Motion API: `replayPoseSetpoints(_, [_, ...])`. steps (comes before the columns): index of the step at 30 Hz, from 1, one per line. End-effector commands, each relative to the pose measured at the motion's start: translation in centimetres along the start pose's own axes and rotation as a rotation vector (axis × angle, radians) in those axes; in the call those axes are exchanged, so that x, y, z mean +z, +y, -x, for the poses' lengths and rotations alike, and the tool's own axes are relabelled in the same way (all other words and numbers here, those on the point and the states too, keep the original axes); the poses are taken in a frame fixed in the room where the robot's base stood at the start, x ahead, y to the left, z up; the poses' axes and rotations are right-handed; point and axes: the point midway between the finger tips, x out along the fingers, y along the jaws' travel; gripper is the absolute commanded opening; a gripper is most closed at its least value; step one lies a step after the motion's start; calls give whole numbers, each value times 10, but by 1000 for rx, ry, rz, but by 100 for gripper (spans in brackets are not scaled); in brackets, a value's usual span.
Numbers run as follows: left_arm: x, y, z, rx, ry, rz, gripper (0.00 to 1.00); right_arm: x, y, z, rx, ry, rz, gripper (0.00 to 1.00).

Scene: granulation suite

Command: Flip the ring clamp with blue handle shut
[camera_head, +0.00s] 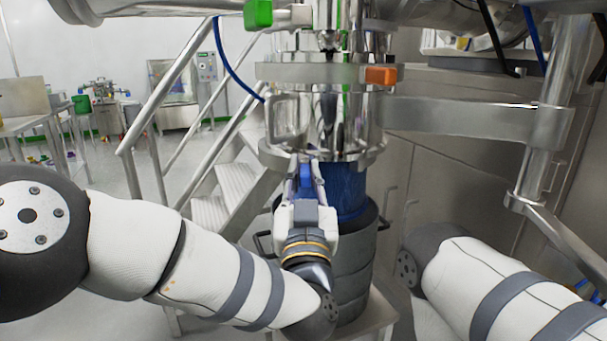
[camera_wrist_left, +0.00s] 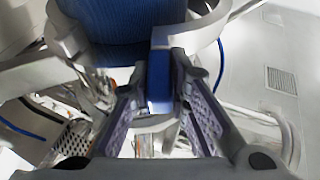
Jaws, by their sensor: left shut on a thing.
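The ring clamp (camera_head: 362,158) is a metal band around the bottom flange of the steel column, just above a blue liner (camera_head: 346,190). Its blue handle (camera_head: 306,178) hangs at the front, between the fingers of my left gripper (camera_head: 304,192). In the left wrist view the blue handle (camera_wrist_left: 158,82) stands between the two ribbed fingers of the left gripper (camera_wrist_left: 168,95), which is shut on it. The clamp ring (camera_wrist_left: 205,28) curves around the blue liner there. Part of the handle is hidden by the fingers. Of my right side only arm links show; the right gripper is out of view.
A dark grey drum (camera_head: 358,250) stands under the column, close behind my left wrist. An orange block (camera_head: 380,75) and a green block (camera_head: 258,13) sit higher up. Metal stairs with railings (camera_head: 165,95) are at left, a horizontal steel arm (camera_head: 470,118) at right.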

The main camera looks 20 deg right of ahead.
Motion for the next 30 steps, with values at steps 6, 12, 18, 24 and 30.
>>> replayPoseSetpoints(6, [-1,-1,-1,-1,3,0,37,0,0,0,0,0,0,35])
replayPoseSetpoints(12, [-1,-1,0,0,2,0,37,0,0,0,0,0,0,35])
replayPoseSetpoints(18, [0,0,13,3,-1,0,37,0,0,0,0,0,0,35])
replayPoseSetpoints(24, [1,1,67,5,-2,-1,37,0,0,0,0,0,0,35])
replayPoseSetpoints(30, [0,0,109,2,0,0,37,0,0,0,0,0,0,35])
